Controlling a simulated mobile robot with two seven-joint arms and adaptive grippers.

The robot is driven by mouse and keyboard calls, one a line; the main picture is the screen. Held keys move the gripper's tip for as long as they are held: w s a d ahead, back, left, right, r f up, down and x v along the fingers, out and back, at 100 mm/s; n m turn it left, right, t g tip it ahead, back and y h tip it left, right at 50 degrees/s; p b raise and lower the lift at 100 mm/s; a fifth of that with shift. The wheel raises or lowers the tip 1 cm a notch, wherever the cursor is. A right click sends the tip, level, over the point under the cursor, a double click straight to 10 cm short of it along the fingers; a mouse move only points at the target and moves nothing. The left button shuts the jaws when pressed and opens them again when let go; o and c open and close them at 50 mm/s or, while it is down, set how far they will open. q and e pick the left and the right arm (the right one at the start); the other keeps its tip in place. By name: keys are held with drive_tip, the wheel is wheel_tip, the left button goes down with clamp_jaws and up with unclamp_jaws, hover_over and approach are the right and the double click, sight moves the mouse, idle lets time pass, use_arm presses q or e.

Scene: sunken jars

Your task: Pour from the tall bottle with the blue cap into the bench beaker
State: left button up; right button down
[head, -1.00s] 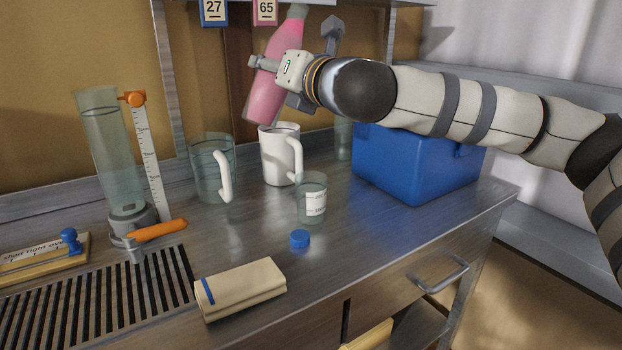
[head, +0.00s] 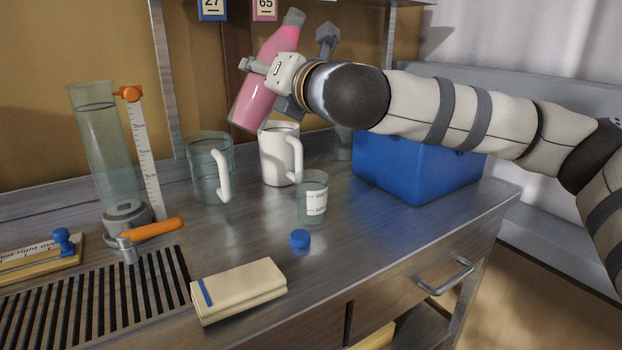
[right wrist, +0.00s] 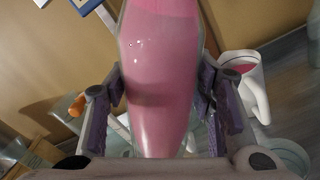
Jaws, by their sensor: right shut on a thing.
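The tall bottle (head: 265,103) is clear with pink liquid. It hangs tilted above the back of the bench, its uncapped neck up and to the right. My right gripper (head: 272,75) is shut around its body. In the right wrist view the bottle (right wrist: 160,85) fills the space between the fingers. The blue cap (head: 300,239) lies loose on the bench. The bench beaker (head: 312,198), small, clear and with a white label, stands upright behind the cap, below and right of the bottle. My left gripper is not in view.
A white jug (head: 275,160) stands below the bottle, with pink showing inside it in the right wrist view. A glass jug (head: 208,172), tall cylinder (head: 104,150) and orange-handled valve (head: 152,230) are left. A blue crate (head: 415,170) is right; a folded cloth (head: 240,288) lies in front.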

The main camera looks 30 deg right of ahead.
sight(257, 119)
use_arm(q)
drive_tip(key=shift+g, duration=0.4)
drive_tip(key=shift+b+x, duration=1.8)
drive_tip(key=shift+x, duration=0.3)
use_arm(e)
drive_tip(key=shift+a+f+m, duration=0.5)
drive_tip(key=shift+f+m, duration=0.1)
drive_tip(key=shift+f, duration=0.1)
drive_tip(key=shift+a+f+m, duration=0.45)
drive_tip(key=shift+f+m, duration=0.15)
drive_tip(key=shift+f, duration=0.05)
use_arm(q)
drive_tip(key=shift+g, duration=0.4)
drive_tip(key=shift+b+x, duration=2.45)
drive_tip(key=shift+b, duration=0.1)
use_arm(e)
drive_tip(key=shift+s+a+f+m, duration=0.1)
drive_tip(key=shift+a+f+m, duration=0.3)
drive_tip(key=shift+f+m, duration=0.45)
drive_tip(key=shift+a+f+m, duration=0.4)
drive_tip(key=shift+f+m, duration=0.35)
drive_tip(key=shift+m, duration=0.1)
